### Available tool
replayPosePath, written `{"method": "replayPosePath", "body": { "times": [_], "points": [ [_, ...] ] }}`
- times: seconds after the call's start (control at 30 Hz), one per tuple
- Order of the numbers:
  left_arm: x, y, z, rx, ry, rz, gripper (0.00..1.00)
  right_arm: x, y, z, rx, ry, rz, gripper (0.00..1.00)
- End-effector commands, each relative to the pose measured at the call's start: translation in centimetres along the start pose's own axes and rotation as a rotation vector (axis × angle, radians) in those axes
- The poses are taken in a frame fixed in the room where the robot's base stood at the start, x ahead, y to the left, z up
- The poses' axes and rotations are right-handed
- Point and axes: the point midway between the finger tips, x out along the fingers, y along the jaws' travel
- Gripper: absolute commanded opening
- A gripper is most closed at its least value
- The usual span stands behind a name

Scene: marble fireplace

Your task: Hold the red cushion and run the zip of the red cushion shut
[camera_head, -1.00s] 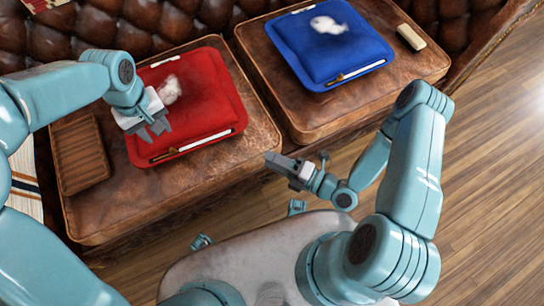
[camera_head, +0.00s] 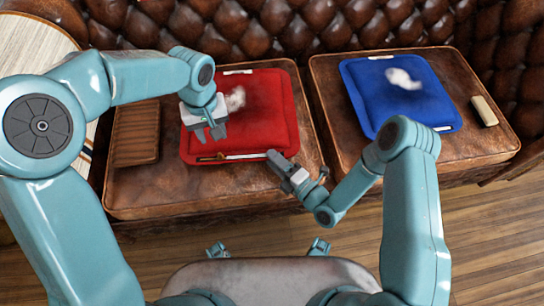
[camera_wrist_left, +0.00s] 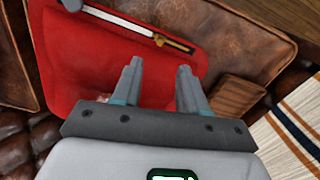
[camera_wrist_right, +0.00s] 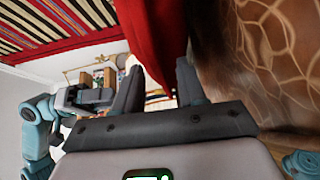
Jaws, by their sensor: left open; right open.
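The red cushion (camera_head: 268,108) lies flat on the left brown leather seat. Its zip (camera_head: 248,156) runs along the near edge as a pale strip, with a brass-coloured part (camera_head: 210,158) at the left; both also show in the left wrist view, the strip (camera_wrist_left: 118,20) and the brass part (camera_wrist_left: 174,43). My left gripper (camera_head: 210,135) is open and empty above the cushion's near left part. My right gripper (camera_head: 281,162) is open at the cushion's near right edge. In the right wrist view the red cushion (camera_wrist_right: 155,35) shows beyond the fingers; I cannot tell if they touch it.
White fluff (camera_head: 236,98) lies on the red cushion. A blue cushion (camera_head: 420,108) with white fluff lies on the right seat, beside a beige block (camera_head: 484,110). A ribbed brown object (camera_head: 136,135) lies left of the red cushion. Wooden floor is in front.

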Motion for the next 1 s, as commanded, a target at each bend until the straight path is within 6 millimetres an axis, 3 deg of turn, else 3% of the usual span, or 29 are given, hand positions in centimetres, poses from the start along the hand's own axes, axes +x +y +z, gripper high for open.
{"method": "replayPosePath", "body": {
  "times": [0.2, 0.47, 0.6, 0.7, 0.83, 1.0],
  "points": [
    [0.0, 0.0, 0.0, 0.0, 0.0, 0.0, 0.43, 1.5, 0.0, 0.0, 0.001, 0.0, 0.001, 0.4],
    [0.0, 0.0, 0.0, 0.0, 0.0, 0.0, 0.43, 1.6, 0.0, 0.0, 0.002, -0.001, 0.0, 0.4],
    [0.0, 0.0, 0.0, 0.0, 0.0, 0.0, 0.43, 1.6, 0.0, 0.0, 0.002, -0.001, 0.0, 0.0],
    [0.0, 0.0, 0.0, 0.0, 0.0, 0.0, 0.43, 1.5, 0.0, 0.0, 0.002, -0.001, 0.0, 0.0],
    [0.0, 0.0, 0.0, 0.0, 0.0, 0.0, 0.0, 1.5, 0.0, 0.0, 0.002, -0.001, 0.0, 0.0],
    [0.0, 0.0, 0.0, -0.04, -0.001, 0.001, 0.0, 1.5, 0.0, 0.0, 0.002, -0.001, -0.001, 0.0]
  ]
}}
